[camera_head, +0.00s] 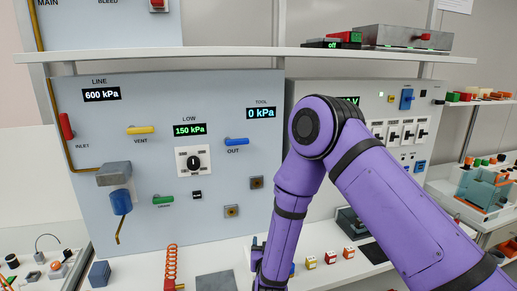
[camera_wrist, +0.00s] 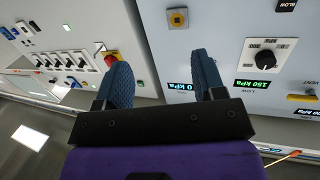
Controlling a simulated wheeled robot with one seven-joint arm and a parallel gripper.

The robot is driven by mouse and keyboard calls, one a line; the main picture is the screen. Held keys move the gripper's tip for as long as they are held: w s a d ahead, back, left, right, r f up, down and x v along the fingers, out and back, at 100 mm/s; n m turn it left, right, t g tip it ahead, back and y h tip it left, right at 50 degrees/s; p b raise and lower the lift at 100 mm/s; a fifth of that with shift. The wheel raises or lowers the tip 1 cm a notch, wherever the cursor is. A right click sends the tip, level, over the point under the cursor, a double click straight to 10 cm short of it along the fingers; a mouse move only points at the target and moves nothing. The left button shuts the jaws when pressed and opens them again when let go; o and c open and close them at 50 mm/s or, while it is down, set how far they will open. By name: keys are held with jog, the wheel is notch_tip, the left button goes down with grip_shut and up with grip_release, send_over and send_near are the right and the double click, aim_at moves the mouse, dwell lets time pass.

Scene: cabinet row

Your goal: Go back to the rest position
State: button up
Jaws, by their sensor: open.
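My gripper shows in the wrist view (camera_wrist: 163,80) with its two blue-grey fingers apart and nothing between them. In the head view my purple arm crosses the right half, and the wrist end (camera_head: 268,270) hangs low in front of the bench, with the fingertips cut off or hidden. The grey pneumatic panel (camera_head: 100,200) stands to the left of my arm. It reads LINE 600 kPa, LOW 150 kPa and TOOL 0 kPa. A black knob (camera_head: 194,162) sits under the LOW readout.
A second panel (camera_head: 408,100) with several switches stands behind my arm, partly hidden. A shelf (camera_head: 240,54) runs above both panels. A red coiled hose (camera_head: 171,262) and small blocks (camera_head: 330,257) are on the bench. Bins and parts (camera_head: 480,190) stand at the right.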

jog(key=w+d+r+g+y, duration=0.1)
jog(key=w+d+r+g, duration=0.1)
jog(key=r, duration=0.5)
jog(key=w+d+r+g+y, duration=0.1)
jog(key=d+r, duration=0.2)
jog(key=r, duration=0.5)
jog(key=s+d+r+n+g, duration=0.1)
jog(key=s+d+r+g, duration=0.35)
jog(key=r, duration=0.75)
jog(key=s+d+r+g, duration=0.1)
jog(key=s+d+r, duration=0.2)
jog(key=s+d, duration=0.3)
jog(key=s+d+r+g+h, duration=0.1)
jog(key=s+d, duration=0.5)
jog(key=s, duration=0.9)
jog(key=s+d+r+g+h, duration=0.1)
jog(key=s+d+r, duration=0.3)
jog(key=s, duration=0.6)
jog(key=shift+s+d+r+m+g, duration=0.35)
jog(key=shift+d+g, duration=0.4)
jog(key=shift+d, duration=0.45)
